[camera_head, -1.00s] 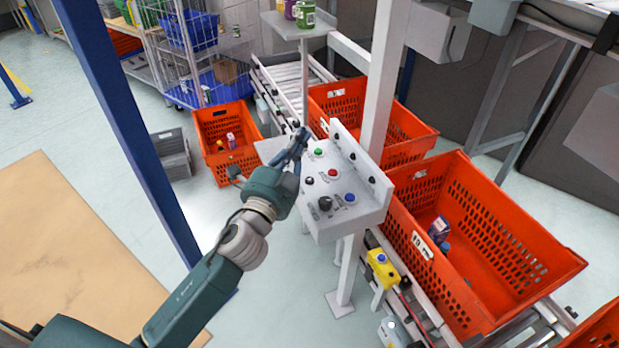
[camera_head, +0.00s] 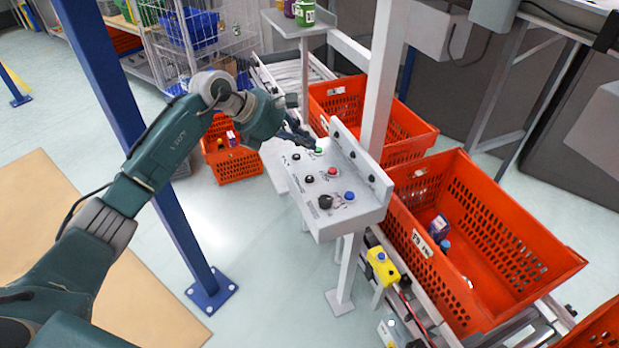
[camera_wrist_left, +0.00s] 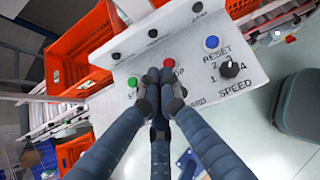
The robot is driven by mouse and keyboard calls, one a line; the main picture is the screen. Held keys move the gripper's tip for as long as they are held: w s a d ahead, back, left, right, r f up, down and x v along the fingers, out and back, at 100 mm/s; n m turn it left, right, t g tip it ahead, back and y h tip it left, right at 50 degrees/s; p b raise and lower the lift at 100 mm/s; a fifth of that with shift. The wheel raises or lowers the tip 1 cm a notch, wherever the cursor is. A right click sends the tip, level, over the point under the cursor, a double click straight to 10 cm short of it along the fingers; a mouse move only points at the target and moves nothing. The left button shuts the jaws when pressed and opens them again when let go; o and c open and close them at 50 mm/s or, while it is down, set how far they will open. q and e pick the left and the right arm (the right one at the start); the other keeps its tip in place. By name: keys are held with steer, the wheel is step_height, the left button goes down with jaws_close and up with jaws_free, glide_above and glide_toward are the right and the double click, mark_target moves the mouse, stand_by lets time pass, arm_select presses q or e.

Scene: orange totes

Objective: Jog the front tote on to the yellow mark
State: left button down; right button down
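The grey control panel (camera_head: 345,222) has a green button (camera_head: 318,151), a red button (camera_head: 332,171), a blue button (camera_head: 349,196), black buttons and a speed knob (camera_head: 325,202). My left gripper (camera_head: 309,143) is over the panel's far end, close to the green button. In the left wrist view its fingertips (camera_wrist_left: 160,82) are together and empty, between the green (camera_wrist_left: 132,82) and red (camera_wrist_left: 168,62) buttons; contact cannot be told. A large orange tote (camera_head: 500,225) with small items stands on the conveyor right of the panel. No yellow mark is clearly visible. My right gripper is not in view.
Another orange tote (camera_head: 345,100) stands farther back on the conveyor, and one shows partly at the lower right (camera_head: 603,335). A yellow box with a blue top (camera_head: 382,266) stands beside the conveyor. A white post (camera_head: 380,90) and a blue post (camera_head: 150,170) rise near my arm.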

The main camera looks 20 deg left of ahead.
arm_select(q)
steer(key=shift+f, duration=0.1)
steer(key=b, duration=0.4)
glide_above(307, 180)
step_height(307, 180, down, 8)
steer(key=shift+r, duration=0.2)
steer(key=shift+f+b, duration=0.55)
steer(key=shift+b, duration=0.1)
stand_by(0.5)
steer(key=shift+f, duration=0.1)
steer(key=shift+f+b, duration=0.3)
steer(key=shift+b, duration=0.1)
